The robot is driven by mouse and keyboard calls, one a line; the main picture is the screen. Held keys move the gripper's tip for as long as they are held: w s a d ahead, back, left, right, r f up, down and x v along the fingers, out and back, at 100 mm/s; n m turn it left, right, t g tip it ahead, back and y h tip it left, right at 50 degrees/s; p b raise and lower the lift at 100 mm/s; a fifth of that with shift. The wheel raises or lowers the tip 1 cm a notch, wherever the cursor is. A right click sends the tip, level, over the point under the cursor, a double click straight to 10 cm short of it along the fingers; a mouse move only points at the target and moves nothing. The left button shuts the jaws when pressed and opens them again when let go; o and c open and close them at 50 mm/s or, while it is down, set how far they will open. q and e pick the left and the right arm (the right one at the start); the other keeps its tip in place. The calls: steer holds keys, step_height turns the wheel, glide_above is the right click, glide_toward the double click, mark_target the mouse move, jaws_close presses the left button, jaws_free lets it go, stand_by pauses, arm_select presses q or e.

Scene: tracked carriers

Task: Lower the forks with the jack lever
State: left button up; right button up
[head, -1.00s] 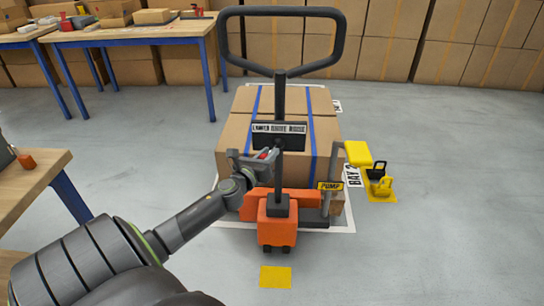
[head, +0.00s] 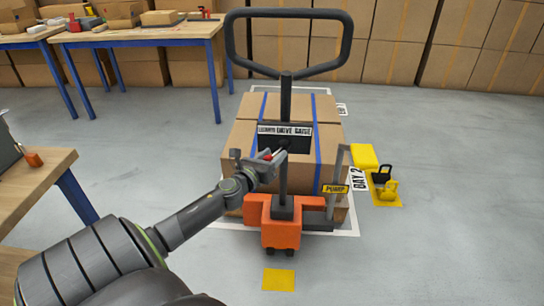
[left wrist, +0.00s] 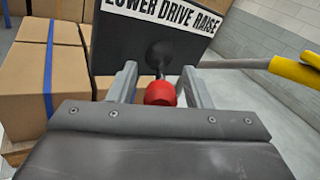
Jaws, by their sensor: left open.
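The pallet jack has an orange body (head: 282,235) and a tall black loop handle (head: 345,45). Its dark panel (head: 298,144) is marked LOWER DRIVE RAISE and also shows in the left wrist view (left wrist: 125,45). The jack lever's red knob (left wrist: 160,93) sticks out on a dark stem below the label. My left gripper (head: 262,160) is at the panel, open, one finger on each side of the knob. In the left wrist view its fingers (left wrist: 160,84) stand apart, with gaps beside the knob. My right gripper is not in view.
Cartons with blue straps (head: 240,140) sit behind the panel. A grey post with a PUMP sign (head: 335,188) stands right of the jack. Yellow and black items (head: 385,183) lie near the BAY 2 mark. A wooden bench (head: 35,190) is at left; the floor at right is clear.

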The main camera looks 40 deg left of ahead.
arm_select(q)
steer(key=shift+s, duration=0.55)
steer(key=s+d+b, duration=0.2)
steer(key=s, duration=1.4)
steer(key=shift+d+b, duration=0.35)
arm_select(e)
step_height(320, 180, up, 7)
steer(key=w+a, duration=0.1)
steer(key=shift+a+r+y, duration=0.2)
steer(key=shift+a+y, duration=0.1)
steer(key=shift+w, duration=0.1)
